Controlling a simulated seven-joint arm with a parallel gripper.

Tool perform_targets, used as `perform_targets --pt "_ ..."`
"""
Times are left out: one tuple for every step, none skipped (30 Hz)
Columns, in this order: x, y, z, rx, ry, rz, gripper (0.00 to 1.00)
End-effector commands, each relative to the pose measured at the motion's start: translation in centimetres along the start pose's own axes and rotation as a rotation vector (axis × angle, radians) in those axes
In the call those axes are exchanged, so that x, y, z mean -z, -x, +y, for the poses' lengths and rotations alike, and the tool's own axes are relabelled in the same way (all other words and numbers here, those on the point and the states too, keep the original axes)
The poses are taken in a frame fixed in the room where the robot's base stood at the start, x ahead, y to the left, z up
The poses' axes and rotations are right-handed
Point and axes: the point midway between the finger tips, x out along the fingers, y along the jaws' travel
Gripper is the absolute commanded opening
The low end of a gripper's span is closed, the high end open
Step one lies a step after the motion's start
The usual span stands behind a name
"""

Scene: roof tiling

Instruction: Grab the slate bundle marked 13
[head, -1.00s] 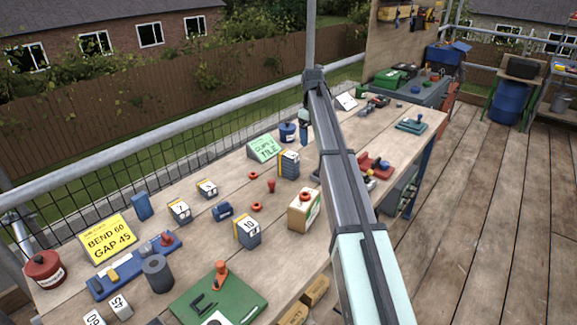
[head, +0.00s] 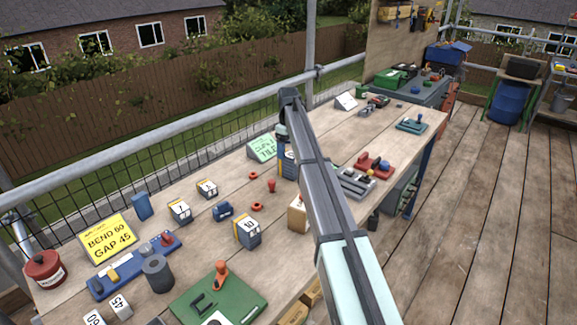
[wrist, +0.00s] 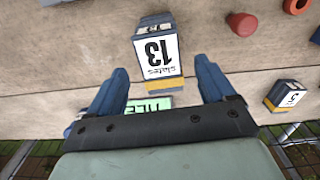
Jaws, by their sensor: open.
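The slate bundle marked 13 (wrist: 157,52) stands on the wooden bench in the wrist view, a dark block with a yellow band and a white label. My gripper (wrist: 161,68) is open, with one blue finger on each side of the bundle's lower part in the picture. Gaps show between the fingers and the bundle, and nothing is held. I cannot tell how far above the bench the fingertips are. In the head view the bundle (head: 287,166) is mostly hidden behind my arm.
Other numbered bundles stand nearby, including 10 (head: 247,232), 7 (head: 180,211) and 5 (wrist: 283,97). A green sign (head: 262,148) stands close by. Red pieces (head: 271,186) lie around. A boxy tan block (head: 297,214) is partly behind my arm. Railing runs behind the bench.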

Motion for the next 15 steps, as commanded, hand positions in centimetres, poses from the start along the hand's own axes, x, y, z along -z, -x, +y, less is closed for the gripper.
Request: perform_targets --pt "0.0 -0.3 0.0 0.0 0.0 0.0 0.83" --pt "0.0 -0.4 0.0 0.0 0.0 0.0 0.83" --pt "0.0 -0.5 0.0 -0.001 0.0 0.001 0.83" --pt "0.0 -0.7 0.0 -0.001 0.0 0.001 0.83" --pt "-0.1 -0.8 0.0 -0.001 0.0 0.001 0.83" --pt "-0.1 -1.1 -0.1 0.0 0.0 0.0 0.83" --pt "-0.1 -1.4 -0.1 0.0 0.0 0.0 0.83" --pt "-0.1 -1.7 -0.1 0.0 0.0 0.0 0.83" --pt "-0.2 -2.2 -0.1 0.0 0.0 -0.001 0.83" --pt "-0.2 -2.6 -0.2 0.001 0.0 -0.001 0.83" --pt "-0.3 -3.0 -0.2 0.001 0.0 -0.001 0.83" --pt "-0.3 -3.5 -0.2 0.001 0.0 -0.001 0.83" --pt "-0.3 -3.9 -0.2 0.0 0.0 0.0 0.83" --pt "-0.3 -4.3 -0.2 0.0 0.0 0.0 0.83" --pt "-0.3 -4.8 -0.2 0.0 0.0 0.0 0.83"
